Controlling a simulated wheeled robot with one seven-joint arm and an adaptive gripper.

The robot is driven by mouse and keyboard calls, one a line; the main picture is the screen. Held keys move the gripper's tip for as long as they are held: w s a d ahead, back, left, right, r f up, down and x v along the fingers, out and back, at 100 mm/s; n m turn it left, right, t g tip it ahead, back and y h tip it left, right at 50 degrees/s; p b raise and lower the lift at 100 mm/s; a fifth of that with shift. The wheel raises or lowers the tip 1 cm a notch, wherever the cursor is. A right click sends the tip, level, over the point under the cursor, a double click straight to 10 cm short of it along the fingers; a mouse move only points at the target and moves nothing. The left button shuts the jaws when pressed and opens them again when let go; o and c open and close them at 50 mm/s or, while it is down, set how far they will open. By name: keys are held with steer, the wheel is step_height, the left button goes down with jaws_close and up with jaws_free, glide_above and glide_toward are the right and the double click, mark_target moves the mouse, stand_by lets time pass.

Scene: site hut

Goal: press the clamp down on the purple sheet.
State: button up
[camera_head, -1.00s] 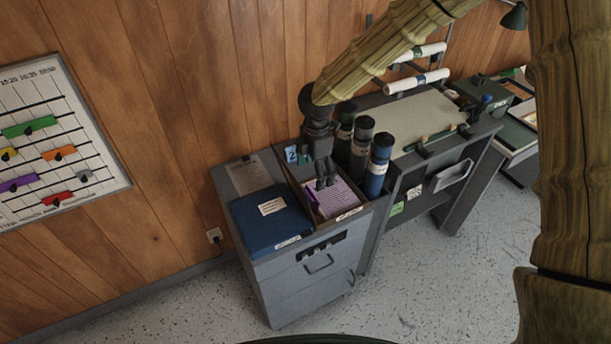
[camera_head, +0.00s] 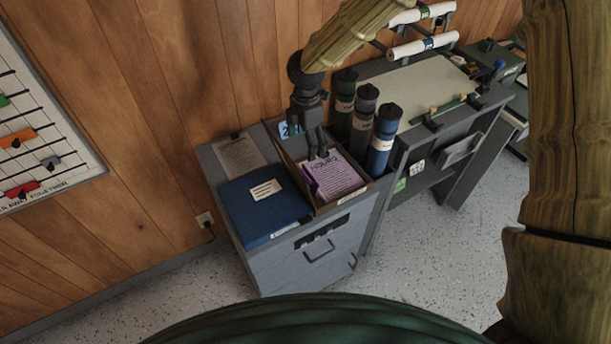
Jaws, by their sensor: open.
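A purple sheet (camera_head: 338,176) with printed lines lies on top in an open brown tray (camera_head: 344,203) on the grey cabinet. Its near part is in plain view. My gripper (camera_head: 318,153) points down at the back of this tray, just behind the purple sheet. Its two dark fingers are apart with nothing visible between them. I cannot tell whether the fingertips touch the sheet. Two dark clamp-like pieces with pale knobs, one at the left (camera_head: 432,112) and one at the right (camera_head: 474,99), sit along the drawing table's front edge; I cannot tell which clamp the task names.
A blue folder (camera_head: 263,206) lies left of the tray, with a grey printed sheet (camera_head: 240,153) behind it. Dark capped tubes, the nearest blue (camera_head: 382,142), stand close right of the tray. The drawing table (camera_head: 425,84) is beyond them. Floor (camera_head: 425,240) is clear in front.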

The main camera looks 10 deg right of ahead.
mark_target(307, 177)
steer(key=shift+f+p, duration=0.7)
steer(key=shift+f, duration=6.05)
steer(key=shift+s+r, duration=0.1)
steer(key=c, duration=1)
steer(key=shift+s, duration=0.15)
steer(key=c, duration=0.4)
steer(key=shift+c, duration=0.2)
